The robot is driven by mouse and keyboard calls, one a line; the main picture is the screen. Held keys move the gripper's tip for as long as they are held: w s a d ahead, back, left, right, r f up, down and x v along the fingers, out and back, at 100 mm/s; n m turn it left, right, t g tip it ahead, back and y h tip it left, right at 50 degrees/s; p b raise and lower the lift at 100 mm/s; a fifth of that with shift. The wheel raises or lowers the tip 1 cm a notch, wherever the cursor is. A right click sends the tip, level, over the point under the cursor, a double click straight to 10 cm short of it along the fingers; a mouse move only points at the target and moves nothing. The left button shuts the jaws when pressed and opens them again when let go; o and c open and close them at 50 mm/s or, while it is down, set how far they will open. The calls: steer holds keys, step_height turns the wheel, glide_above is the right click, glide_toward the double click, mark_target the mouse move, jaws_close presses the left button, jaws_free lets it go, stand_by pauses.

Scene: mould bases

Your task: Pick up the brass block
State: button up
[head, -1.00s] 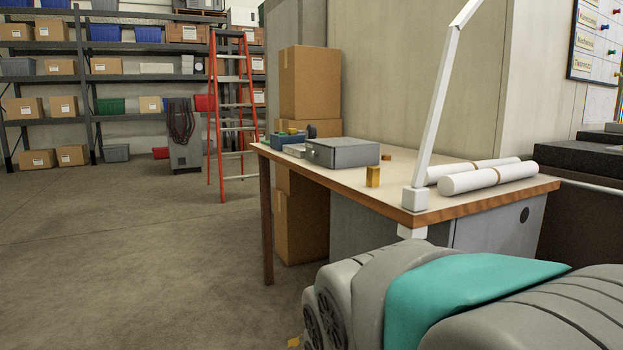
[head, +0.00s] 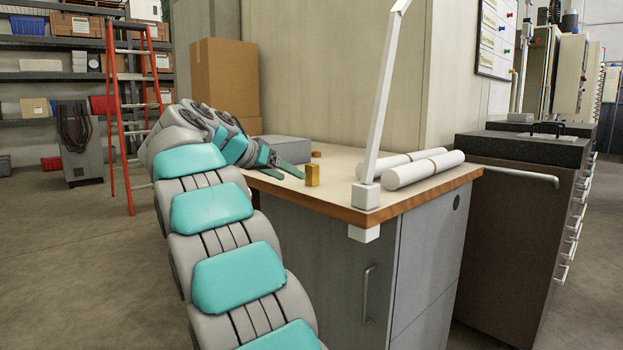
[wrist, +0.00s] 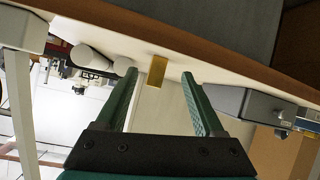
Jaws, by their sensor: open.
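The brass block (head: 312,175) stands upright near the front edge of the table (head: 285,188), left of the lamp's clamp. It also shows in the wrist view (wrist: 157,71), between and beyond the two fingertips. My gripper (head: 296,168) reaches over the table from the left, just left of the block. Its green fingers are spread and empty, with the block apart from them. In the wrist view my gripper (wrist: 158,78) appears upside down relative to the room. My arm covers the left part of the table in the head view.
A white lamp post (head: 366,192) is clamped at the table edge right of the block. White paper rolls (head: 424,168) lie behind it. A grey box (head: 287,149) and a small brown piece (head: 316,154) sit farther back. A dark cabinet (head: 520,210) stands right.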

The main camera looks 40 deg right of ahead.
mark_target(308, 166)
steer(key=d+m, duration=0.1)
steer(key=w+d+r+m+h, duration=0.1)
steer(key=d, duration=0.1)
steer(key=d+r, duration=0.1)
steer(key=shift+w+d+r+m+g, duration=0.15)
steer(key=shift+w+d+m+g, duration=0.15)
steer(key=shift+w+d+m, duration=0.1)
steer(key=shift+s+p+x, duration=0.15)
steer(key=shift+p+x, duration=0.1)
steer(key=shift+x, duration=1.05)
steer(key=shift+s+p+x, duration=0.15)
steer(key=shift+p+x, duration=0.1)
steer(key=shift+x, duration=1.05)
steer(key=shift+c, duration=0.2)
jaws_close()
